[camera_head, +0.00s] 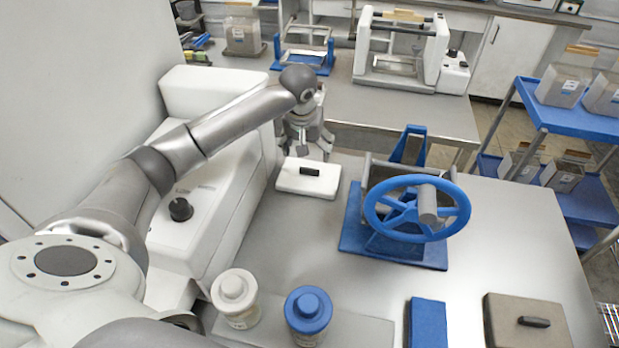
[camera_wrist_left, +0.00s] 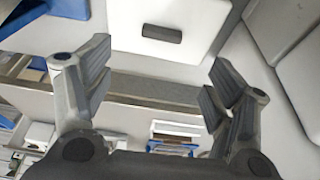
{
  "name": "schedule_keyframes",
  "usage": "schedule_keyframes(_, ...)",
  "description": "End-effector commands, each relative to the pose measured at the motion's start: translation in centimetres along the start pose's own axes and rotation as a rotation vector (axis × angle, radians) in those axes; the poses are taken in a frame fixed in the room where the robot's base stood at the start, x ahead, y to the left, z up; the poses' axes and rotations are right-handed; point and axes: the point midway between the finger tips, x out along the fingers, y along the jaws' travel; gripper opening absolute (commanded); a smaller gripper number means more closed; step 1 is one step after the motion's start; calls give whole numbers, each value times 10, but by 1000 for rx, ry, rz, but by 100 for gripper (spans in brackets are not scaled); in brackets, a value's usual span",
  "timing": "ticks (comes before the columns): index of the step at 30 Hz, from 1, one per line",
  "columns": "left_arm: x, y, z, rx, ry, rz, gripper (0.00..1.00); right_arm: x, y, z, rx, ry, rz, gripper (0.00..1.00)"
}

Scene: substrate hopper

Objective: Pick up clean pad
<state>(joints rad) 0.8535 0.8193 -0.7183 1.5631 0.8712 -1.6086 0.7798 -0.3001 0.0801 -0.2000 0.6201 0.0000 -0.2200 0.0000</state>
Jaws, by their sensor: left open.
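The clean pad is a white block with a dark bar handle on top. In the head view the white pad (camera_head: 291,184) lies flat on the steel table, beside the white machine. In the wrist view the white pad (camera_wrist_left: 190,18) shows at the top, with its dark handle (camera_wrist_left: 162,33) beyond the fingertips. My left gripper (camera_head: 306,148) is open and empty, at the far side of the pad and apart from its handle. In the wrist view its two fingers (camera_wrist_left: 160,78) stand wide apart with nothing between them. My right gripper is not in view.
A blue handwheel device (camera_head: 417,207) stands right of the pad. A white-lidded jar (camera_head: 235,297), a blue-lidded jar (camera_head: 308,315), a blue block (camera_head: 427,322) and a grey-brown pad (camera_head: 500,325) are at the near side. The white machine (camera_head: 215,205) borders the left.

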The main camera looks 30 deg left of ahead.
Motion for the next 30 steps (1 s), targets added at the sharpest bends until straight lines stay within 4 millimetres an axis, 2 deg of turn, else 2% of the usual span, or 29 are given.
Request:
schedule_keyframes(6, 34, 0, 0, -2, -4, -2, 79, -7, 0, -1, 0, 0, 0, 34)
schedule_keyframes(14, 53, -1, 0, 0, -3, -2, 79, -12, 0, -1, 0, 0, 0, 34)
schedule_keyframes(22, 88, -2, 1, 0, -3, -2, 79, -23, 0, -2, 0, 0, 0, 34)
schedule_keyframes(30, 101, -3, 1, 1, -1, -2, 79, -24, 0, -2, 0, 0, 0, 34)
